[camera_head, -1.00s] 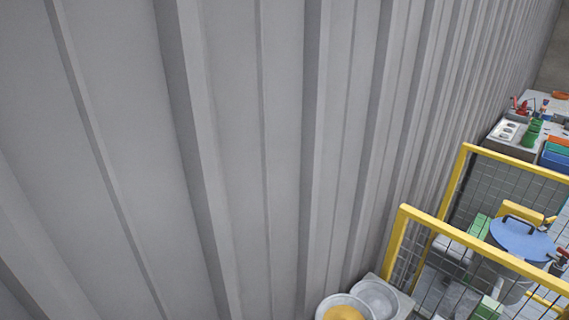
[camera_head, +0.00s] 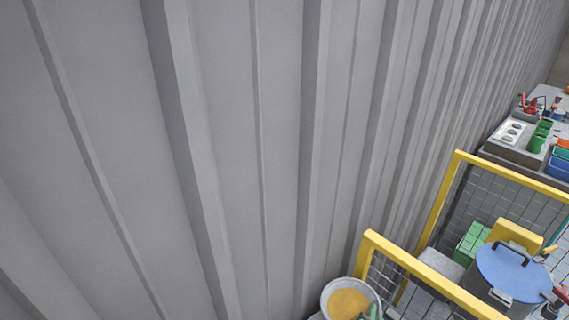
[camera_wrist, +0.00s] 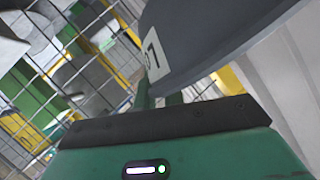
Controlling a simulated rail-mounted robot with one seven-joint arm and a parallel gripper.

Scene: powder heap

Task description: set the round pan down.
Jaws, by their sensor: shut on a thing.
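The round pan (camera_head: 326,300) shows at the bottom edge of the head view, light grey with yellow powder inside. In the wrist view the pan (camera_wrist: 205,45) is a large dark grey curved body with a white number label, close in front of my gripper (camera_wrist: 160,100). The green fingers reach up to the pan and are shut on it. In the head view only a bit of my green gripper (camera_head: 373,311) shows at the pan's right side. What lies under the pan is hidden.
A yellow-framed mesh fence (camera_head: 425,275) stands just right of the pan. Behind it are a blue-lidded drum (camera_head: 514,270) and a green box (camera_head: 473,242). A ribbed grey wall (camera_head: 240,150) fills the left. A bench with bins (camera_head: 513,140) stands far right.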

